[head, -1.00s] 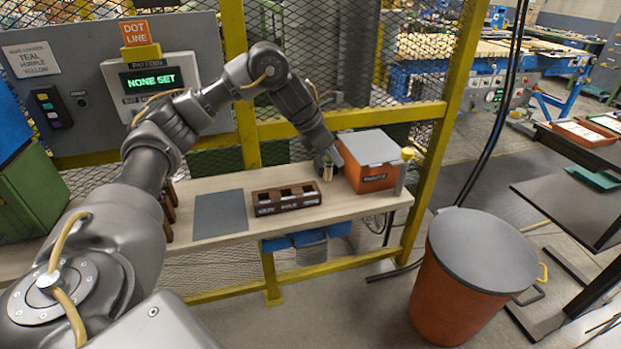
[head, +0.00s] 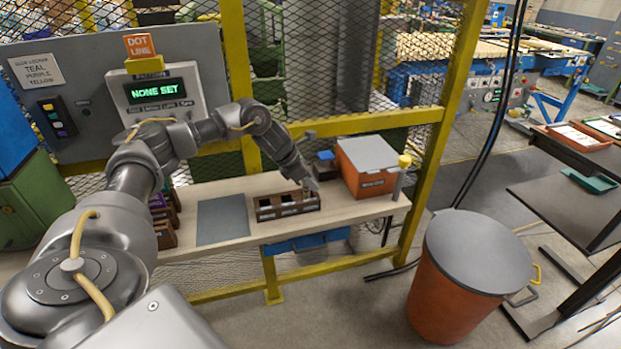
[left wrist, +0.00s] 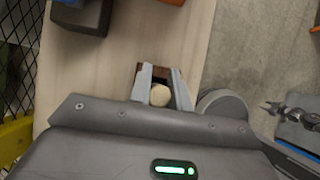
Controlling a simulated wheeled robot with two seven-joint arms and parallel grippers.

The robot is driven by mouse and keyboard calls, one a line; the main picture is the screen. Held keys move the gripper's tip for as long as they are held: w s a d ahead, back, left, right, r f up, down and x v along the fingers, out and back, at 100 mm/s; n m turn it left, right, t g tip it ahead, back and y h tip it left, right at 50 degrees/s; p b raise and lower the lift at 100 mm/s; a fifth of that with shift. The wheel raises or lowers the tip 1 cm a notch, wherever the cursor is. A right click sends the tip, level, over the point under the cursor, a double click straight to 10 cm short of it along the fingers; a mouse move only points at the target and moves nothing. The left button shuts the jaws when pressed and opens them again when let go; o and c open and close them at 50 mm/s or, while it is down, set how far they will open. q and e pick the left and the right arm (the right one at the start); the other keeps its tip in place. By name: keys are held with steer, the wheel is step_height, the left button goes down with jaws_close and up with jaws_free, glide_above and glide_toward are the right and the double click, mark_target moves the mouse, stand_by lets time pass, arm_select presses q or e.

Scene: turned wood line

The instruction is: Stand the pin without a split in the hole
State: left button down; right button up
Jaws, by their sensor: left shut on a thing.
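A dark brown wooden block with a row of square openings (head: 270,211) stands on the light wooden bench. My left gripper (head: 311,186) is at the block's right end, pointing down. It is shut on a pin (left wrist: 159,95), whose pale rounded end shows between the fingers in the left wrist view. The rest of the pin is hidden, so I cannot tell whether it has a split or whether its lower end is in an opening. A bit of brown wood shows just beyond the fingertips.
A grey mat (head: 222,219) lies left of the block. Brown holders (head: 165,233) stand farther left. An orange box with a grey lid (head: 368,168) and a small blue-topped block (head: 325,156) are behind and right. A yellow-topped post (head: 404,162) stands at the bench's right end.

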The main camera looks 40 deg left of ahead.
arm_select(q)
steer(key=shift+d, duration=0.1)
steer(key=shift+f+b, duration=0.45)
steer(key=shift+f, duration=0.05)
steer(key=c, duration=1.8)
jaws_free()
steer(key=o, duration=0.5)
steer(key=shift+r, duration=0.3)
steer(key=b+v, duration=0.1)
steer(key=v, duration=1.1)
steer(key=shift+r, duration=0.2)
